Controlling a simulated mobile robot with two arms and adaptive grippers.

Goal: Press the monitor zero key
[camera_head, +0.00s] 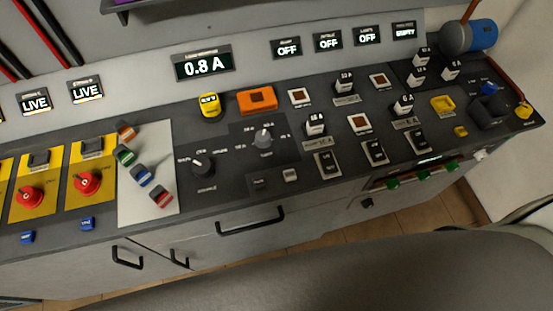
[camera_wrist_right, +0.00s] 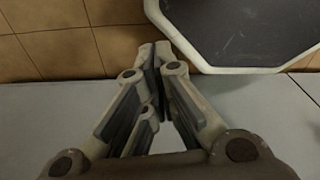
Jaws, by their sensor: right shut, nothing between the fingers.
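The load monitor display (camera_head: 203,65) on the back panel reads 0.8 A. Below it, the dark control panel carries a black knob (camera_head: 202,164) and a grey dial (camera_head: 263,138). A small pale square key (camera_head: 290,175) sits at the lower right of this panel, beside a dark label plate (camera_head: 259,183); the label is too small to read, so I cannot confirm it is the zero key. My right gripper (camera_wrist_right: 155,58) is shut and empty in the right wrist view, away from the panel keys. Neither gripper shows in the head view.
Red rotary switches (camera_head: 88,182) on yellow plates and several coloured clips (camera_head: 142,175) lie left. An orange block (camera_head: 257,100), breaker switches (camera_head: 315,124) and a blue cylinder (camera_head: 483,35) stand right. Drawer handles (camera_head: 250,222) jut from the front. A dark white-rimmed panel (camera_wrist_right: 240,30) lies beyond my right gripper.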

